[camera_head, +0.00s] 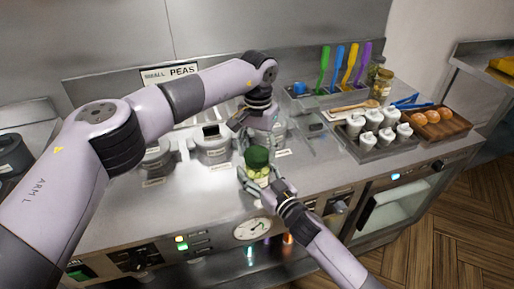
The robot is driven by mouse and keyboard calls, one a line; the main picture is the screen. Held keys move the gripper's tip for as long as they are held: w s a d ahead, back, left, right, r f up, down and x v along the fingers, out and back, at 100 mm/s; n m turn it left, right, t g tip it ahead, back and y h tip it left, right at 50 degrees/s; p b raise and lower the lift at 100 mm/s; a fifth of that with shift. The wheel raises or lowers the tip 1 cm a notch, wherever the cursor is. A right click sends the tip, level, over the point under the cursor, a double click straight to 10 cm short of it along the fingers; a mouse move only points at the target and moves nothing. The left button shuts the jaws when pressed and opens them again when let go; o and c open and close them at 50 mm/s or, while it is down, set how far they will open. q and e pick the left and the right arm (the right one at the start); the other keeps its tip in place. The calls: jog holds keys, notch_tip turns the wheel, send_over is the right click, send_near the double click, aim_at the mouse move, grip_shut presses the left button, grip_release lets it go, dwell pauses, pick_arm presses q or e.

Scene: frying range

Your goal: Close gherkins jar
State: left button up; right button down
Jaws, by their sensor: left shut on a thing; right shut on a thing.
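The gherkins jar (261,177) is a small glass jar with pale green contents, near the front of the steel counter. Its dark green lid (257,156) sits at the jar's mouth; whether it is seated or threaded cannot be told. My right gripper (258,179) reaches up from the lower right and is shut around the jar body. My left gripper (260,139) comes down from above and is shut on the lid, though its fingertips are small and partly unclear. The jar looks about upright.
Lidded steel pots (213,151) stand left of the jar. To the right are a tray of white cups (378,134), a wooden tray with round brown items (437,122), a wooden spoon (355,106), and colored utensils (340,68).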

pick_arm(q)
jog(key=o, duration=0.8)
jog(key=shift+o, duration=0.2)
jog(key=shift+r, duration=2.25)
jog(key=shift+c, duration=0.3)
